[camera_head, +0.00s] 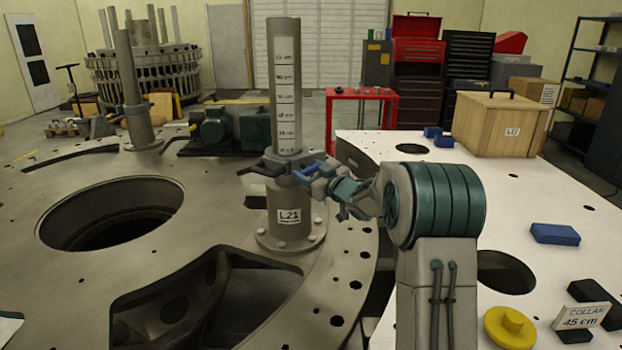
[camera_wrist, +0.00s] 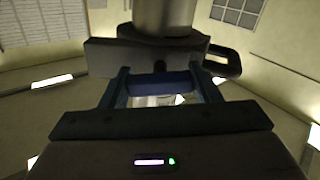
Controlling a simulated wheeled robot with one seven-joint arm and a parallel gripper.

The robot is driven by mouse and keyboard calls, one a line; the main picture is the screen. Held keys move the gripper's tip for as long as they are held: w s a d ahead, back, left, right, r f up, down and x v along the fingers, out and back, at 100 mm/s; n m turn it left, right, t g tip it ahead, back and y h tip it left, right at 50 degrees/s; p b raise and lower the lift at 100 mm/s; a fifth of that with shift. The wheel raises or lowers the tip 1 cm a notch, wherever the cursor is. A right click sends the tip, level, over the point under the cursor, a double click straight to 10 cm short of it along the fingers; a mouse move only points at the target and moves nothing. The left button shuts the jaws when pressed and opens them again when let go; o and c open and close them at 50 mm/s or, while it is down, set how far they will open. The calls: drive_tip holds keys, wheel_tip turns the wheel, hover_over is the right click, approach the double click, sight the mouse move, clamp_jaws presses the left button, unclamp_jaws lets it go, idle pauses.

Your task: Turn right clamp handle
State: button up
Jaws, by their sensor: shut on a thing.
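The L21 post (camera_head: 285,88) stands upright on the turret plate with a height scale on its upper tube. A dark clamp collar (camera_head: 281,165) surrounds the post above the L21 label. The blue right clamp handle (camera_head: 308,168) is on the collar's right side. My gripper (camera_head: 318,174) reaches it from the right and is shut on it. In the wrist view, the blue handle (camera_wrist: 160,84) lies crosswise between the two fingers of my gripper (camera_wrist: 160,90), below the collar (camera_wrist: 145,55). My fingers partly hide the handle in the head view.
The turret plate (camera_head: 60,235) has a large round hole at left and a cut-out in front. The white table (camera_head: 540,195) at right holds a wooden crate (camera_head: 497,122), a blue block (camera_head: 555,234), a yellow knob (camera_head: 510,327) and a COLLAR 45 cm sign (camera_head: 582,316).

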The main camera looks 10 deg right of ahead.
drive_tip(key=n+b, duration=0.1)
drive_tip(key=b, duration=0.1)
drive_tip(key=n+b, duration=0.2)
drive_tip(key=shift+f+n, duration=0.25)
drive_tip(key=shift+n, duration=0.05)
drive_tip(key=n+b, duration=0.4)
drive_tip(key=shift+n, duration=0.3)
drive_tip(key=n+b, duration=0.4)
drive_tip(key=n, duration=0.1)
drive_tip(key=shift+r, duration=0.1)
drive_tip(key=shift+r+n+b, duration=0.1)
drive_tip(key=shift+n+b, duration=0.8)
drive_tip(key=shift+n, duration=0.3)
drive_tip(key=shift+r, duration=0.1)
drive_tip(key=o, duration=1)
drive_tip(key=shift+s, duration=0.1)
